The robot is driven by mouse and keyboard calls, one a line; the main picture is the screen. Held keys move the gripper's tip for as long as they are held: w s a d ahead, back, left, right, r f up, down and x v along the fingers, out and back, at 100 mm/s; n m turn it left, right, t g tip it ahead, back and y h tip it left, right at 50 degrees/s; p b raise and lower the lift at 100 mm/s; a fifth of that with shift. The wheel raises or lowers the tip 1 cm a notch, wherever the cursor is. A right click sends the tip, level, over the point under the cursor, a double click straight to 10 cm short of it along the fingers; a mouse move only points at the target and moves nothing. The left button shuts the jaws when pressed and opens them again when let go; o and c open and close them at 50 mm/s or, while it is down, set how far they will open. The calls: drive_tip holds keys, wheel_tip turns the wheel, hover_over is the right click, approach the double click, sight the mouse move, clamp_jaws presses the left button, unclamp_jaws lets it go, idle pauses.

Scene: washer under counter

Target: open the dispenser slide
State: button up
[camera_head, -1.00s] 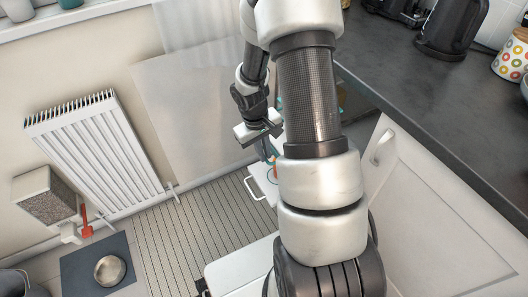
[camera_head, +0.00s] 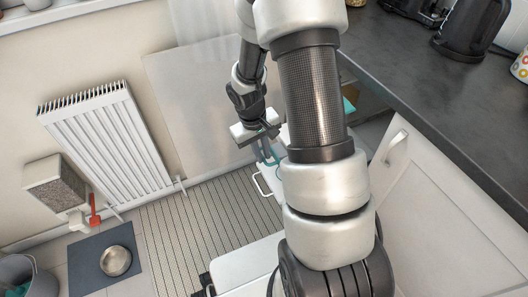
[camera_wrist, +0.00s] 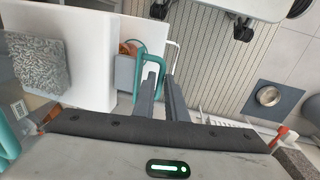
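A teal looped handle (camera_wrist: 149,50) stands out in front of a grey box (camera_wrist: 124,72) in the wrist view. I take it for the dispenser slide's handle, but cannot be sure. My gripper (camera_wrist: 160,77) is at this loop, with one dark finger seemingly inside it and the other just right of its right side. The fingers are slightly apart; whether they press on the loop cannot be told. In the head view my gripper (camera_head: 260,136) is beside the teal loop (camera_head: 268,153), and my arm hides most of the appliance.
A white handle (camera_head: 261,185) is close below the gripper. A dark counter (camera_head: 420,105) runs along the right above a white cabinet door (camera_head: 440,215). A radiator (camera_head: 108,140), a metal bowl (camera_head: 116,260) on a mat and a ribbed floor strip (camera_head: 180,225) are left.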

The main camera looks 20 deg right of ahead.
drive_tip(key=o, duration=0.3)
wheel_tip(320, 180, up, 17)
drive_tip(key=a+p, duration=0.2)
drive_tip(key=p, duration=0.3)
drive_tip(key=shift+a+r, duration=0.15)
drive_tip(key=shift+a, duration=0.2)
drive_tip(key=shift+s, duration=0.1)
drive_tip(key=s+a+r+t+y, duration=0.1)
drive_tip(key=s+a+r+t, duration=0.2)
drive_tip(key=s+r, duration=0.6)
drive_tip(key=s+a+r+t+y, duration=0.1)
drive_tip(key=s+a+r+t, duration=0.2)
drive_tip(key=s+r, duration=0.55)
wheel_tip(320, 180, up, 21)
drive_tip(key=w+p, duration=0.1)
drive_tip(key=p, duration=1.8)
drive_tip(key=shift+w+f+m+g, duration=0.15)
drive_tip(key=shift+w+m+g, duration=0.15)
drive_tip(key=shift+m, duration=0.1)
